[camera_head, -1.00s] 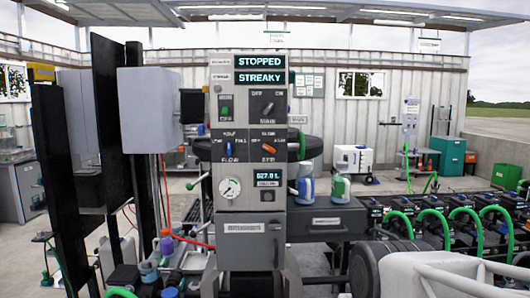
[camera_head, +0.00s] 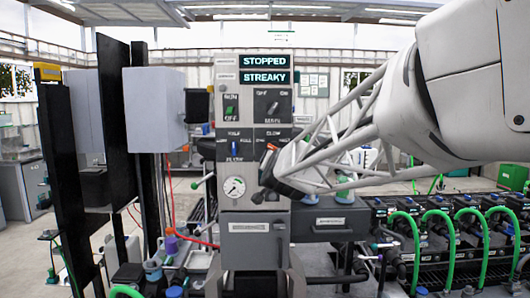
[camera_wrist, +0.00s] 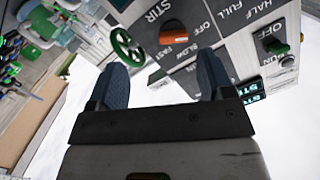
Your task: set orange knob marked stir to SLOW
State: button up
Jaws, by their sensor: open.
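The orange knob (camera_wrist: 173,32) sits on a dark plate marked STIR in the wrist view, with OFF, SLOW and FAST lettered around it. Which mark it points to I cannot tell. My gripper (camera_wrist: 163,75) is open, its two dark blue fingers apart and nothing between them. The knob lies just beyond the fingertips, between their lines, and looks untouched. In the head view my gripper (camera_head: 272,172) is in front of the panel's STIR plate and hides most of it. A small orange patch shows beside it.
The grey panel (camera_head: 229,208) carries a display (camera_head: 264,77) reading STOPPED and STREAKY, a green switch (camera_head: 230,110), a black knob (camera_head: 271,107), a blue knob (camera_head: 234,148) and a gauge (camera_head: 235,187). A green handwheel (camera_wrist: 127,47) is close to my left finger in the wrist view.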

aim_at(273, 148)
jog(key=shift+w+a+r+m+t+h, duration=0.2)
jog(key=shift+w+a+r+m+t, duration=0.15)
jog(key=shift+w, duration=0.4)
jog(key=shift+w+a+r+m+t+h, duration=0.15)
jog(key=shift+w+r+t+h, duration=0.1)
jog(key=shift+w+r, duration=0.35)
jog(key=shift+w+f, duration=0.15)
jog(key=shift+w, duration=0.15)
jog(key=w, duration=0.7)
jog(key=shift+w, duration=0.15)
jog(key=c, duration=0.9)
